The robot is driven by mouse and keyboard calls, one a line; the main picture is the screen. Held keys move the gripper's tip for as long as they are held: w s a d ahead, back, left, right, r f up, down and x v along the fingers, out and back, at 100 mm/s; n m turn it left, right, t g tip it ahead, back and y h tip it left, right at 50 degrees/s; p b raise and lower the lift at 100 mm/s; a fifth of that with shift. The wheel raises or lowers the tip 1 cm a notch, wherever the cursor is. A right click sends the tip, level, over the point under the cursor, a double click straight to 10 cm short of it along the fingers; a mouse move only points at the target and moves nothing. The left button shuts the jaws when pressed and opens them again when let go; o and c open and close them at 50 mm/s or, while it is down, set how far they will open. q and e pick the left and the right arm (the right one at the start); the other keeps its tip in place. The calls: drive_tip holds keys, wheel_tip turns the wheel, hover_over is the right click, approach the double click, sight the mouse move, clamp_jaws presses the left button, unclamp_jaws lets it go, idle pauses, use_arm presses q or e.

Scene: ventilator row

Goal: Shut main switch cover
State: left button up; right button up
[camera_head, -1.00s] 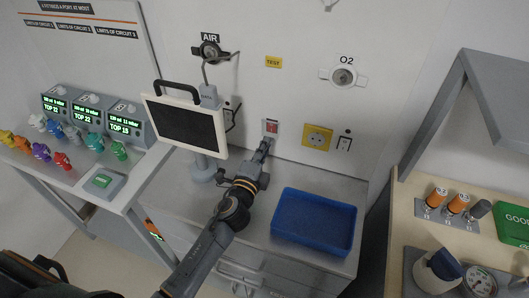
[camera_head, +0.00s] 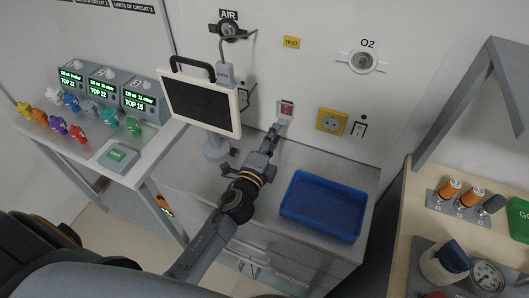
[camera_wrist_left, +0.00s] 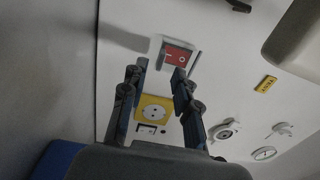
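The main switch (camera_head: 287,109) is a small red rocker in a pale frame on the back wall, above the counter. In the left wrist view the red rocker (camera_wrist_left: 178,56) shows ahead of the fingers, inside its pale surround. A cover cannot be clearly told apart from this surround, nor whether it stands open. My left gripper (camera_head: 276,127) is just below the switch in the head view. In the left wrist view its two fingers (camera_wrist_left: 161,72) are apart with nothing seen between them; contact with the switch cannot be told. My right gripper is not in view.
A monitor (camera_head: 200,103) on a stand is left of my left gripper. A blue tray (camera_head: 322,205) lies on the counter to the right. A yellow socket (camera_head: 332,122) is right of the switch. The AIR outlet (camera_head: 232,28) and O2 outlet (camera_head: 363,61) are higher up.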

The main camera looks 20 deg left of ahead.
use_arm(q)
drive_tip(key=s, duration=0.8)
drive_tip(key=shift+s, duration=0.25)
drive_tip(key=shift+a, duration=0.1)
